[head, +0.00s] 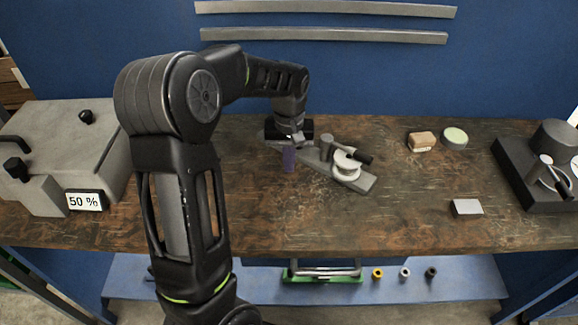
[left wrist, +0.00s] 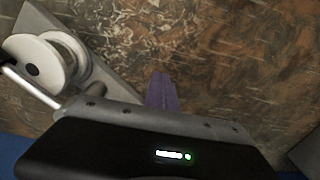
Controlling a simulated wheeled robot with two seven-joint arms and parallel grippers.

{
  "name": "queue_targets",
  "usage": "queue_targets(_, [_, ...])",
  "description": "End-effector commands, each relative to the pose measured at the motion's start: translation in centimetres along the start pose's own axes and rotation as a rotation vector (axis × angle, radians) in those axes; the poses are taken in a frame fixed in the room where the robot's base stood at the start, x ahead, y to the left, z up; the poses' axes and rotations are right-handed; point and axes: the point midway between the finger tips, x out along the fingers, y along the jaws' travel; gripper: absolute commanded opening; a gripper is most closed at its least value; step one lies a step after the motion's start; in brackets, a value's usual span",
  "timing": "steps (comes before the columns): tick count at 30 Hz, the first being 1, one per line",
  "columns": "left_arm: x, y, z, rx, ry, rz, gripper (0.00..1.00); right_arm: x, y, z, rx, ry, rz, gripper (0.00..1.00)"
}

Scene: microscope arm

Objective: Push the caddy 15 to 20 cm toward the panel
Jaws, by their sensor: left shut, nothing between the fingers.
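A green carrier with a metal bar handle (head: 323,272) sits on the blue lower shelf below the bench's front edge. It is the thing that looks most like the caddy, and its far part is hidden under the bench top. The blue panel (head: 330,75) stands upright behind the bench. My left gripper (head: 290,160) is over the bench, far from the carrier, pointing down with its purple fingers shut and empty. The fingers also show in the left wrist view (left wrist: 163,92). My right gripper is not in view.
A grey piece with a white disc (head: 346,165) lies just right of my left gripper. A grey box with a "50 %" display (head: 85,201) stands left, a dark device (head: 545,165) right. Small blocks lie between. The bench's front middle is clear.

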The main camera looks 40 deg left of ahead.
Motion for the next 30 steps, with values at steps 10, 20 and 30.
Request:
queue_targets(10, [-6.3, 0.0, 0.0, 0.000, 0.001, 0.001, 0.00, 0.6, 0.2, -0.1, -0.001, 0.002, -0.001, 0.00])
queue_targets(20, [-8.4, 0.0, 0.0, 0.000, -0.001, -0.001, 0.00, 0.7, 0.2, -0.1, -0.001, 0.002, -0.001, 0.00])
queue_targets(30, [-8.2, -0.7, -0.1, -0.015, -0.003, -0.003, 0.00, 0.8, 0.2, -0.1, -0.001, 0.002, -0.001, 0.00])
